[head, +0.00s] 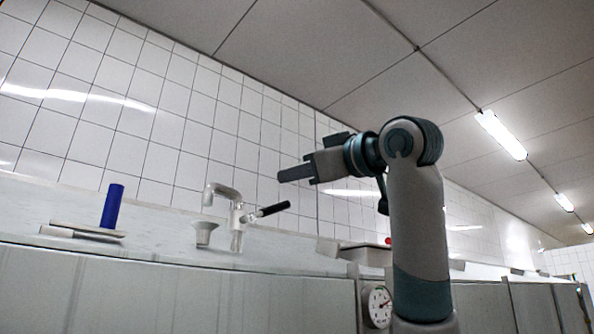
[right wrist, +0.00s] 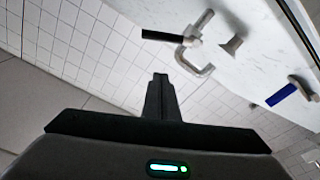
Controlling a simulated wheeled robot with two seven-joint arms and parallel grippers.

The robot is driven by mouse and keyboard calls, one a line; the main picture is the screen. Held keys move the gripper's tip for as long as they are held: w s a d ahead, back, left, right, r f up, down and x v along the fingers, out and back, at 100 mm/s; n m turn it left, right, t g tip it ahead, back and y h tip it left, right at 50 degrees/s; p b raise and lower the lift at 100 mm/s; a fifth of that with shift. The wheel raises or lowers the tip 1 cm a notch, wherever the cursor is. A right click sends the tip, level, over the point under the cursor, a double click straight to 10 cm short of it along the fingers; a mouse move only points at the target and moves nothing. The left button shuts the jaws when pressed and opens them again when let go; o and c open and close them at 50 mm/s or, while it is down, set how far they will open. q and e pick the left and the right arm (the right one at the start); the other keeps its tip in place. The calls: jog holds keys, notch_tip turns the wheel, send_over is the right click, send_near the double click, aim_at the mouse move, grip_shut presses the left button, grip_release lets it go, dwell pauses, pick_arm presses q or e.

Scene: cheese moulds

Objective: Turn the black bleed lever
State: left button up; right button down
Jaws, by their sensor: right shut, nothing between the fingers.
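The black bleed lever (head: 272,209) sticks out to the right and slightly up from a pale metal tap (head: 237,226) on the counter. In the right wrist view the black lever (right wrist: 163,36) lies near the top, beside the tap's curved spout (right wrist: 196,66). My right gripper (head: 281,176) is shut and empty, above the lever and apart from it. Its closed fingers (right wrist: 160,80) also show in the right wrist view, pointing towards the tap with a gap between. My left gripper is not in view.
A small pale funnel-shaped cup (head: 204,233) stands left of the tap. A blue cylinder (head: 113,206) stands on a pale flat piece (head: 85,231) further left. A round gauge (head: 379,306) is on the front at right. White tiled wall (head: 150,110) rises behind the counter.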

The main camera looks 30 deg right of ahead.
jog(key=r+p, duration=0.1)
jog(key=p, duration=0.4)
send_over(266, 212)
jog(key=f, duration=0.1)
jog(key=d+f+p, duration=0.1)
jog(key=s+f, duration=0.1)
jog(key=shift+d+f, duration=0.3)
jog(key=shift+d, duration=0.05)
jog(key=shift+d, duration=0.1)
jog(key=f+m+b, duration=0.1)
jog(key=m+b, duration=0.1)
jog(key=d+m+b, duration=0.1)
jog(key=m+b, duration=0.1)
jog(key=b, duration=0.1)
jog(key=f+m+h+b, duration=0.1)
jog(key=m+b, duration=0.1)
jog(key=shift+d+f, duration=0.2)
jog(key=shift+f, duration=0.15)
jog(key=shift+r, duration=0.1)
